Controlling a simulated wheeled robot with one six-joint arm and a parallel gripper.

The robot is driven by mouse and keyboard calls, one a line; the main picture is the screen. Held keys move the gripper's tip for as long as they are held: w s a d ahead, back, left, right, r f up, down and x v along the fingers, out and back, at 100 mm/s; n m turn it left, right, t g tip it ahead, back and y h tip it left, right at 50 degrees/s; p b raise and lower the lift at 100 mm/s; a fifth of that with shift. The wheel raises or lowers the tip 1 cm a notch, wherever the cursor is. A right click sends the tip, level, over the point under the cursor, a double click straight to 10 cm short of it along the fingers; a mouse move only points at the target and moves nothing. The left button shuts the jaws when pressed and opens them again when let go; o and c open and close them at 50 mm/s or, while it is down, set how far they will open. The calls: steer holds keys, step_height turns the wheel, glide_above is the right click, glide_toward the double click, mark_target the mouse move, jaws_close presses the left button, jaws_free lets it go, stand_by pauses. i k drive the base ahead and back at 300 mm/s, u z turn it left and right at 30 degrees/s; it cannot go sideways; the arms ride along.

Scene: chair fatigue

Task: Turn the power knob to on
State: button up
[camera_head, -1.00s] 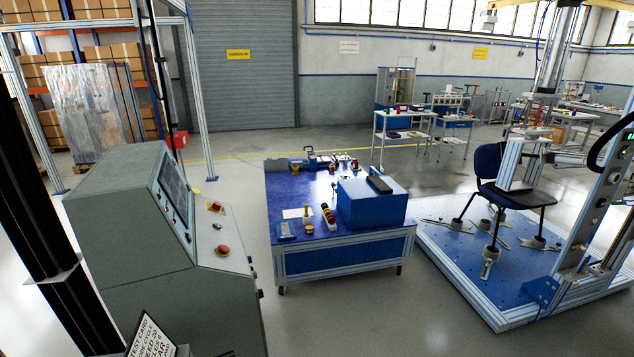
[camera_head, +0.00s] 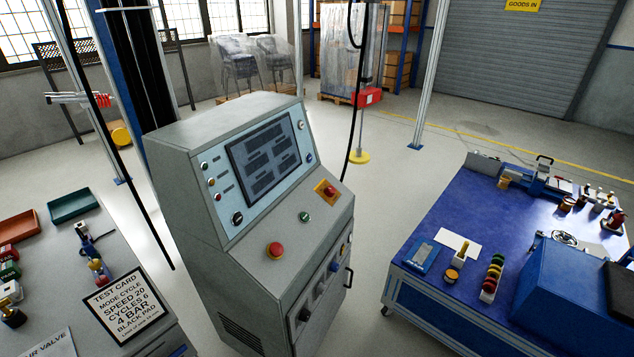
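The grey control console (camera_head: 190,200) stands in the middle of the view, with a dark screen (camera_head: 265,158) on its sloped face. A round black knob (camera_head: 237,218) sits below and left of the screen. Another black knob (camera_head: 305,314) is on the lower front panel, beside other small controls. A red mushroom button (camera_head: 275,250) and a green button (camera_head: 305,216) are on the ledge. A red control on a yellow plate (camera_head: 326,191) is at the ledge's right. The labels are too small to read, so I cannot tell which knob is power. My gripper is not in view.
A blue-topped workbench (camera_head: 430,235) with tools and a blue box (camera_head: 570,290) stands at right. A side table (camera_head: 150,270) at left holds a test card (camera_head: 127,305) and bins. Open floor (camera_head: 375,215) lies between the console and the workbench.

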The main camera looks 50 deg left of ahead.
mark_target(330, 192)
steer(key=u, duration=1)
steer(key=i, duration=1.05)
steer(key=u, duration=1.45)
steer(key=i, duration=0.45)
steer(key=u, duration=0.25)
